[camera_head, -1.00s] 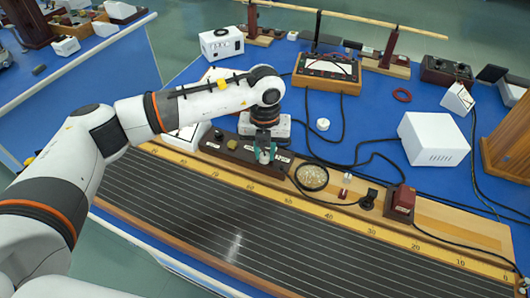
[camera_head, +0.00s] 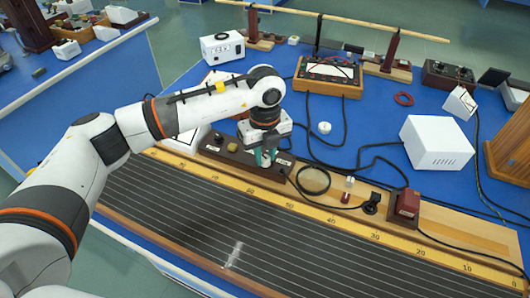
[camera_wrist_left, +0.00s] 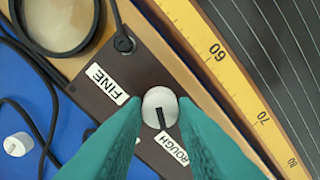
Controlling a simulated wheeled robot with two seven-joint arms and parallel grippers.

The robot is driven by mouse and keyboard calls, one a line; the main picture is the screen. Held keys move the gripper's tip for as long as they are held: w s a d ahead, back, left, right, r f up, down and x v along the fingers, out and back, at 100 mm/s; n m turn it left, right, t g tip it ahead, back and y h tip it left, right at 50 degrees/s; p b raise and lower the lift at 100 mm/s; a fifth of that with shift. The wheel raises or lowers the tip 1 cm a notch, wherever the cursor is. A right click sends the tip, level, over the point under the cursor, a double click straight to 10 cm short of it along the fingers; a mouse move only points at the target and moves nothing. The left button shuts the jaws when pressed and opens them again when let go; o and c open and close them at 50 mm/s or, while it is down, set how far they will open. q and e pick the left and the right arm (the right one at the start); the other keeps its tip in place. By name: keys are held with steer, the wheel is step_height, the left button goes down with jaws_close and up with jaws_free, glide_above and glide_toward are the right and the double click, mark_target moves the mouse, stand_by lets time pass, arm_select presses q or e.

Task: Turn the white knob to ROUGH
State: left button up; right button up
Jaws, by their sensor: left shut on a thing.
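The white knob (camera_wrist_left: 160,107) has a black pointer line and sits on a dark brown box (camera_head: 232,155). In the left wrist view its line points down towards the ROUGH label (camera_wrist_left: 171,148). The FINE label (camera_wrist_left: 107,84) lies to its left. My left gripper (camera_head: 265,158) comes down over the right end of the box in the head view. Its teal fingers (camera_wrist_left: 158,115) are shut on the knob from both sides. In the head view the fingers mostly hide the knob. My right gripper is not in view.
A round lens (camera_head: 313,181) with a black rim lies right of the box. Black cables cross the blue bench. A yellow scale rail (camera_head: 335,215) runs in front. A red block (camera_head: 405,205) and a white box (camera_head: 437,144) stand to the right.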

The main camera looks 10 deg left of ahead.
mark_target(265, 157)
arm_select(q)
steer(key=o, duration=1)
step_height(265, 157, up, 12)
steer(key=b, duration=0.1)
steer(key=shift+b, duration=0.35)
